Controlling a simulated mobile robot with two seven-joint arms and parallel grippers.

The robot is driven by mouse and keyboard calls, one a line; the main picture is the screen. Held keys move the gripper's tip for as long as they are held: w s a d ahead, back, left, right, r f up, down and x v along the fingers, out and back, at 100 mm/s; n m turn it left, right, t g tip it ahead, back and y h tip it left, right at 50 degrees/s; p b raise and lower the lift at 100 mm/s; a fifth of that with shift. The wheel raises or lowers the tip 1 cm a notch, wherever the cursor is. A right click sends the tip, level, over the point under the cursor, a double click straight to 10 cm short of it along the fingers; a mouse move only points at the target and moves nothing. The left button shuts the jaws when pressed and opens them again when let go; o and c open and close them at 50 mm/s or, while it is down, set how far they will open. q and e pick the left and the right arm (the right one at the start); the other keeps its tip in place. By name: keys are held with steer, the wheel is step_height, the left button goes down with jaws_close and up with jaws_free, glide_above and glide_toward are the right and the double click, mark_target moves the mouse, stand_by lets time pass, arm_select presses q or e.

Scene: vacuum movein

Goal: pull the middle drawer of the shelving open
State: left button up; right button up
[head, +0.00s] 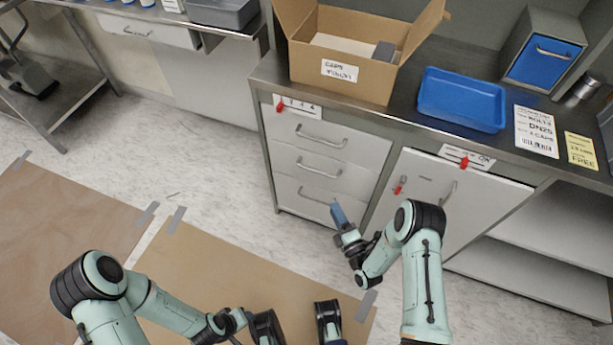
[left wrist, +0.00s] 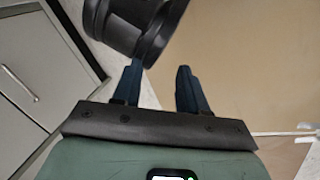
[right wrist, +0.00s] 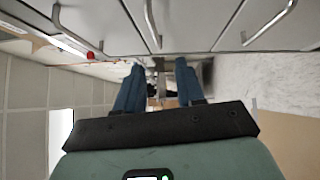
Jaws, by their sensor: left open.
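The shelving's drawer unit has three grey drawers. The middle drawer (head: 305,172) is shut, with a bar handle (head: 320,168); that handle also shows in the right wrist view (right wrist: 152,25), between the other two. My right gripper (head: 337,214) has blue fingers and is in front of the lower drawers, to the right of the handle in the head view. In the right wrist view the right gripper (right wrist: 160,70) is open and empty, apart from the handles. My left gripper (left wrist: 158,75) is open and empty in the left wrist view; its fingers are not clear in the head view.
The top drawer (head: 330,135) and bottom drawer (head: 300,200) are shut. A cabinet door (head: 430,205) with red tags is right of the drawers. A cardboard box (head: 340,75) and blue tray (head: 462,99) stand on the counter.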

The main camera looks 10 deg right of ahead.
arm_select(q)
steer(key=w+a+f+t+b, duration=0.1)
steer(key=w+a+f+b, duration=0.1)
steer(key=w+f, duration=0.1)
steer(key=shift+w+a+y+b, duration=0.3)
steer(key=shift+w+b, duration=0.1)
steer(key=shift+w, duration=0.4)
arm_select(e)
steer(key=r+x, duration=0.1)
steer(key=x, duration=1.2)
steer(key=shift+w+n, duration=0.3)
steer(key=shift+a, duration=0.1)
steer(key=shift+t, duration=0.3)
jaws_close()
